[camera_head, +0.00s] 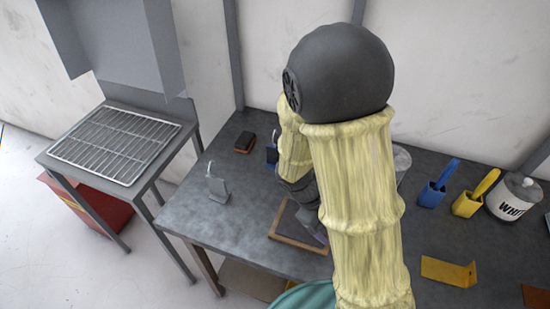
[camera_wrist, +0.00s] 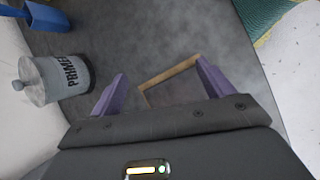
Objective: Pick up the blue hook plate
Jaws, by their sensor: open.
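The blue hook plate (camera_head: 271,153) stands toward the back of the grey table in the head view, partly hidden behind my yellow-sleeved arm. It does not show in the wrist view. My gripper is mostly hidden by my arm in the head view. In the wrist view my gripper (camera_wrist: 161,84) shows two purple fingers spread apart and empty, over the area of a wooden-edged tray (camera_wrist: 172,71). In the head view the gripper is to the front right of the blue plate, apart from it.
A similar grey hook plate (camera_head: 217,188) stands near the table's left end, with a dark block (camera_head: 244,143) behind it. A primer can (camera_wrist: 57,80) stands beside the gripper. Blue (camera_head: 437,185) and yellow (camera_head: 474,194) holders, a white pot (camera_head: 513,198) and a yellow plate (camera_head: 449,272) are at right.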

